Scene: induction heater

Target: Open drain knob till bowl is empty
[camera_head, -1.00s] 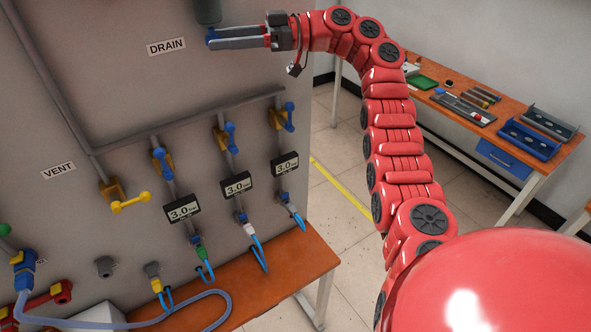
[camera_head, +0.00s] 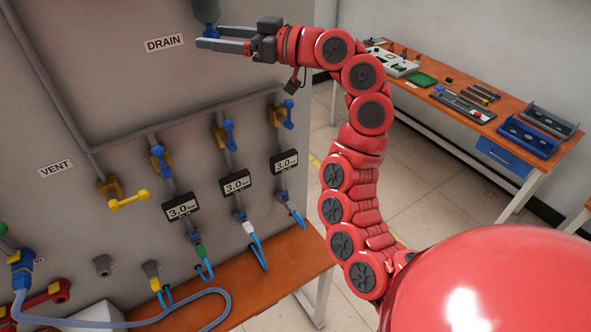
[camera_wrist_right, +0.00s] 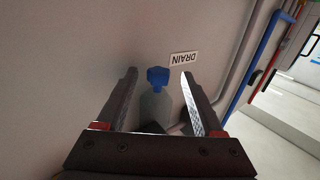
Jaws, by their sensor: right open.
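In the wrist view there are gaps between the knob and both fingers. What the bowl holds cannot be seen. My left gripper is not in view.
The DRAIN label (camera_head: 164,43) is on the grey panel beside the fingers. Blue valve handles, a yellow vent handle (camera_head: 129,201) and several gauges sit lower down. An orange bench (camera_head: 280,262) stands below. A workbench with trays (camera_head: 530,138) is at the right.

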